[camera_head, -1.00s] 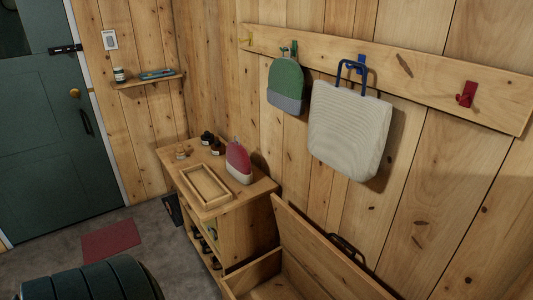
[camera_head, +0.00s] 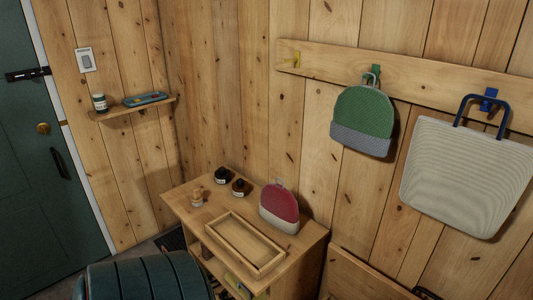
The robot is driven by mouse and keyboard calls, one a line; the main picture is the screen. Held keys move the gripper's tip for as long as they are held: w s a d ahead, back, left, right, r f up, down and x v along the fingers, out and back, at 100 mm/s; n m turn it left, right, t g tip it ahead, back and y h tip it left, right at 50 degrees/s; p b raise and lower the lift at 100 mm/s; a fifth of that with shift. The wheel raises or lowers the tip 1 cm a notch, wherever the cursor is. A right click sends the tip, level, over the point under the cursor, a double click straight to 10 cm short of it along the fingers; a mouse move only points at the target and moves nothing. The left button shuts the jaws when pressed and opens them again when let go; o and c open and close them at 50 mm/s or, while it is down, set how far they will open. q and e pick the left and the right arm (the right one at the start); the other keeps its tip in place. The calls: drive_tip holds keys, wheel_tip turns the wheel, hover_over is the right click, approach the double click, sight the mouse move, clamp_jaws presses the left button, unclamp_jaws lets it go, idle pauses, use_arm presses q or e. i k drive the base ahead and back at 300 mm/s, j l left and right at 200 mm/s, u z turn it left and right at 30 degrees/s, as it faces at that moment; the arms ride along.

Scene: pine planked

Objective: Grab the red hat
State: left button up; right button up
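The red hat (camera_head: 279,207) has a red upper part, a pale lower band and a small loop on top. It stands upright on the wooden cabinet top (camera_head: 313,239), at the back right beside the wall. A shallow wooden tray (camera_head: 231,257) lies just in front of it, to its left. Neither of my grippers is in view.
A green hat (camera_head: 363,118) and a pale bag (camera_head: 463,178) hang from the wall rail (camera_head: 330,64). An open chest lid (camera_head: 362,277) is at lower right.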

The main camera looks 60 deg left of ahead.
sight(278, 205)
drive_tip(key=k+j, duration=0.15)
drive_tip(key=j, duration=0.25)
drive_tip(key=k+j, duration=0.1)
drive_tip(key=j, duration=0.3)
drive_tip(key=k+j, duration=0.15)
drive_tip(key=j, duration=0.2)
drive_tip(key=k+j, duration=0.1)
drive_tip(key=j, duration=0.3)
drive_tip(key=k+j, duration=0.15)
drive_tip(key=j, duration=0.25)
